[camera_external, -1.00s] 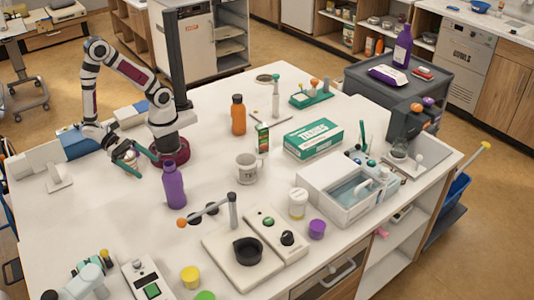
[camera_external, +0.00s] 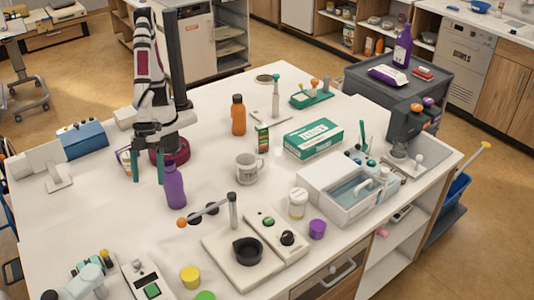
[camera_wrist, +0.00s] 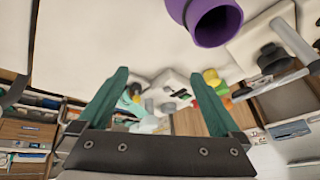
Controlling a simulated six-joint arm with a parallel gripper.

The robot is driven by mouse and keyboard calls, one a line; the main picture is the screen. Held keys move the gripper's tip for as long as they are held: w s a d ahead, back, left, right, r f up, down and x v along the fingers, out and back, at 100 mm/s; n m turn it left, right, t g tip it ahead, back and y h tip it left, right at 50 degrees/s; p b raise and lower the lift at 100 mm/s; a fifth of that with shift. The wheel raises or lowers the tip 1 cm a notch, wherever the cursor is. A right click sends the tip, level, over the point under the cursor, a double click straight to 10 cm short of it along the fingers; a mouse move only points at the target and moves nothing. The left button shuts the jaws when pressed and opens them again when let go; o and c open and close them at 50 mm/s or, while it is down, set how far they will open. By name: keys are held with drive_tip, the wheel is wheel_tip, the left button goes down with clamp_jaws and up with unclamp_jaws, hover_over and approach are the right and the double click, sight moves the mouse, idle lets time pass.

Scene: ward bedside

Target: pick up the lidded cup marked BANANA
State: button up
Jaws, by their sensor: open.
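No marking reading BANANA is legible in either view. A small white lidded cup (camera_external: 298,203) with a pale lid stands on the table beside the white box, right of centre. A second small container (camera_external: 123,159) stands at the left, partly hidden behind my gripper; its label is unreadable. My gripper (camera_external: 148,168) is open and empty, its green fingers pointing down just left of the purple bottle (camera_external: 174,186). In the wrist view the open fingers (camera_wrist: 159,75) have nothing between them up close, and the purple bottle (camera_wrist: 215,22) shows at the top.
A white mug (camera_external: 246,169), an orange bottle (camera_external: 238,115) and a green-white box (camera_external: 313,138) stand mid-table. A white box with a blue window (camera_external: 345,190) is at the right. A scale-like device (camera_external: 232,255) is in front.

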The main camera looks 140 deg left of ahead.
drive_tip(key=w+a+r+n+t+y, duration=0.1)
drive_tip(key=w+a+r+n+t, duration=0.25)
drive_tip(key=w+a, duration=0.3)
drive_tip(key=w+a+r+n+t+y, duration=0.1)
drive_tip(key=w+a+r+n+t, duration=0.2)
drive_tip(key=w+a+n, duration=0.3)
drive_tip(key=w+a+r+n+t+y, duration=0.1)
drive_tip(key=a+r+n+y, duration=0.15)
drive_tip(key=a, duration=0.55)
drive_tip(key=a+r+n+y, duration=0.2)
drive_tip(key=a+n+y, duration=0.1)
drive_tip(key=a, duration=0.4)
drive_tip(key=n+y, duration=0.1)
drive_tip(key=y, duration=0.1)
approach(298, 203)
drive_tip(key=a+f, duration=0.4)
drive_tip(key=f, duration=0.1)
drive_tip(key=shift+w+a+f, duration=0.2)
drive_tip(key=shift+w, duration=0.05)
drive_tip(key=shift+h, duration=0.25)
drive_tip(key=x, duration=0.6)
drive_tip(key=shift+w+d+r, duration=0.25)
drive_tip(key=shift+r, duration=0.05)
clamp_jaws()
drive_tip(key=shift+r, duration=0.15)
